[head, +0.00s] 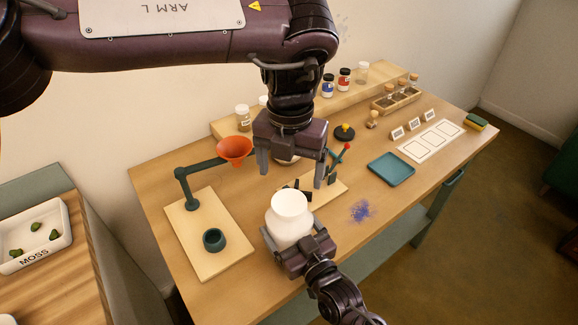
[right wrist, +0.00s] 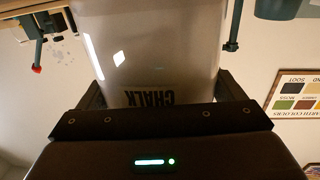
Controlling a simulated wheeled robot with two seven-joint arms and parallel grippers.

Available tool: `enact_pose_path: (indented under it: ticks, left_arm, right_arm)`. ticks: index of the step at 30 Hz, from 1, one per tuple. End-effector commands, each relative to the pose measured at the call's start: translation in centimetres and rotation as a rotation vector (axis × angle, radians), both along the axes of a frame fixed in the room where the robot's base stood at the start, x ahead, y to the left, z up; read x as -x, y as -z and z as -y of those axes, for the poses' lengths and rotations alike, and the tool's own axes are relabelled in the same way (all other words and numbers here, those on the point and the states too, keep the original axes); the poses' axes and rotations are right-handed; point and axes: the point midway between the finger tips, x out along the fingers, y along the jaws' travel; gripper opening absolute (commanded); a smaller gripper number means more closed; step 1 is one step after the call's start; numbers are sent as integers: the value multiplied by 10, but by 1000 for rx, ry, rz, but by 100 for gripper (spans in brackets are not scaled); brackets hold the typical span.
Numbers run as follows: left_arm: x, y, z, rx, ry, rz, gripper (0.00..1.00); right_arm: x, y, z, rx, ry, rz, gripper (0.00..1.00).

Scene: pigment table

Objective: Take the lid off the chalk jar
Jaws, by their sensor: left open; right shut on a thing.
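The white chalk jar (head: 290,226) stands upright at the front edge of the table in the head view. Its top looks plain white, and I cannot tell whether that is a lid or the contents. My right gripper (head: 298,248) is shut on the jar's body from the front. In the right wrist view the jar (right wrist: 150,60) fills the space between the fingers, its CHALK label upside down. My left gripper (head: 292,172) is open and empty, pointing down above and behind the jar. A black disc with a yellow knob (head: 345,131) lies farther back on the table.
An orange funnel (head: 234,149) on a stand and a dark green cup (head: 214,239) are at left. A teal tray (head: 391,169) and white cards (head: 430,141) lie right. Blue powder (head: 361,211) marks the table right of the jar. A small stand with a red-tipped lever (head: 338,158) is behind.

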Motion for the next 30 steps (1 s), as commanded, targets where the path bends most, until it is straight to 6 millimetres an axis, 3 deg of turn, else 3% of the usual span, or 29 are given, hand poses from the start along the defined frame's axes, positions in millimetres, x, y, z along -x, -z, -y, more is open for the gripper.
enact_pose_path:
  ticks: [21,30]
  left_arm:
    - [0,0,-1,-7,1639,2,83]
    - [0,0,-2,-7,2095,1,83]
  right_arm:
    - [0,0,0,0,1,-1,25]
    - [0,0,0,1,1,0,25]
